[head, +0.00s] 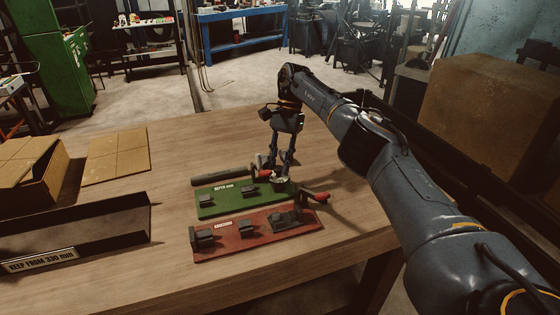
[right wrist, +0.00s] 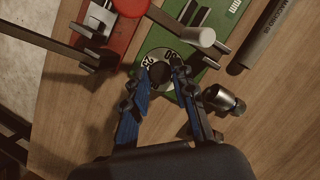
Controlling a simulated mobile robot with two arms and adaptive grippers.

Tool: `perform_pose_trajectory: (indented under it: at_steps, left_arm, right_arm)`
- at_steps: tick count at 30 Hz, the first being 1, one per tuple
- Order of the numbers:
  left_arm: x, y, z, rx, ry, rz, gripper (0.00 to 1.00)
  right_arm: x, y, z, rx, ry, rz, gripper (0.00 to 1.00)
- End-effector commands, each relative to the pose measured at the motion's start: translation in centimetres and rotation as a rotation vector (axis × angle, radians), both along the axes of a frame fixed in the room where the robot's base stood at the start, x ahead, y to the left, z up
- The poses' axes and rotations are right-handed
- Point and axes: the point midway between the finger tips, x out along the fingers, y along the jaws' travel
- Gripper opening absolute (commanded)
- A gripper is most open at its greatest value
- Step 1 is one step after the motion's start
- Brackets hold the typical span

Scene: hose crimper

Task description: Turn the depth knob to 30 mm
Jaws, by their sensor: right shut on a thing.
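The depth knob (head: 283,181) is a pale round dial with dark marks at the right end of the green plate (head: 226,206), which carries a "DEPTH mm" label. My right gripper (head: 281,173) reaches down over it from above. In the right wrist view, the fingers of my right gripper (right wrist: 164,72) are shut on the dark middle of the knob. Its pale rim (right wrist: 164,55) shows beyond the fingertips with black numbers; the fingers partly cover it, and I cannot read the setting for certain. My left gripper is not in view.
A red plate (head: 262,237) with dark blocks lies in front of the green one. A red-handled lever (head: 316,197) stands close right of the knob. A dark rod (head: 218,177) lies behind the green plate. A metal fitting (right wrist: 223,99) is beside the gripper.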

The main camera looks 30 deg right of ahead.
Motion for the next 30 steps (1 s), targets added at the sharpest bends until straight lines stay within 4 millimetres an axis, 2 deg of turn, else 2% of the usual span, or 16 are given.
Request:
perform_pose_trajectory:
  at_steps: [5,6,9,20,25,30]
  left_arm:
    - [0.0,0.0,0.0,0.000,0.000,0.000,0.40]
    - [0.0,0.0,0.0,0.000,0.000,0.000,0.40]
    - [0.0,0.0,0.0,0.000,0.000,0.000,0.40]
    - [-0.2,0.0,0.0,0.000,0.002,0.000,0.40]
    - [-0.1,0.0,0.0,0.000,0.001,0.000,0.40]
    - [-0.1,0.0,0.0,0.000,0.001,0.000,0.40]
  right_arm:
    - [0.0,0.0,0.0,-0.002,-0.001,-0.001,0.00]
    - [0.0,0.0,0.0,-0.002,0.000,-0.002,0.28]
    - [0.0,0.0,0.0,-0.002,0.000,-0.002,0.48]
    - [0.0,0.0,0.3,-0.001,-0.001,-0.002,0.49]
    - [0.1,0.0,2.6,-0.001,-0.004,-0.002,0.49]
    - [0.2,0.1,6.4,-0.001,-0.004,-0.002,0.49]
